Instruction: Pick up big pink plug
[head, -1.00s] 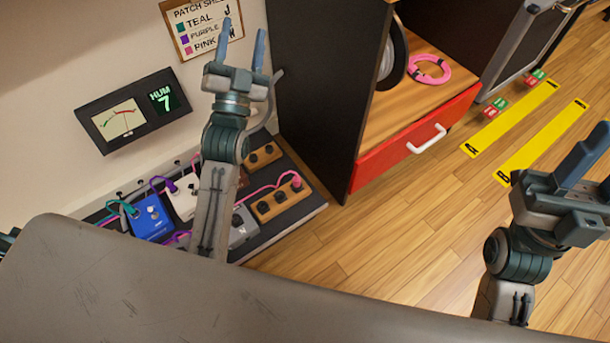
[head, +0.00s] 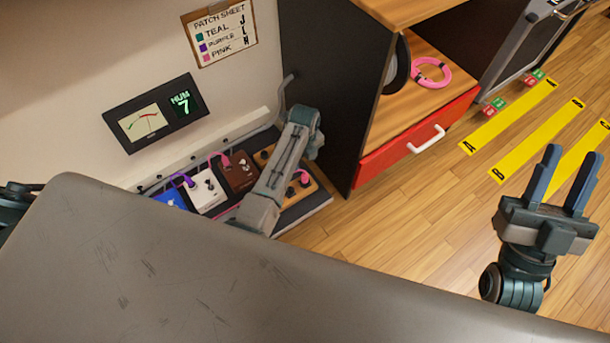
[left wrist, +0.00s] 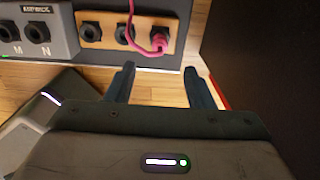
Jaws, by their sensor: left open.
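A pink plug (head: 303,177) with a pink cable sits in the wooden jack block at the right end of the pedalboard. In the left wrist view the pink plug (left wrist: 158,42) is in the rightmost jack of the wooden block (left wrist: 90,31). My left gripper (left wrist: 158,73) is open and empty, with the plug ahead of the gap between its fingers and apart from them. In the head view my left arm bends down over the board, and its fingers are hidden. My right gripper (head: 556,182) is open and empty above the floor at the right.
Another pink plug (head: 220,160) is at the brown pedal (head: 238,174), beside a white pedal (head: 206,190). A dark cabinet panel (head: 328,90) stands close to the right of the board. A red drawer (head: 418,138) and a coiled pink cable (head: 432,72) are beyond it.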

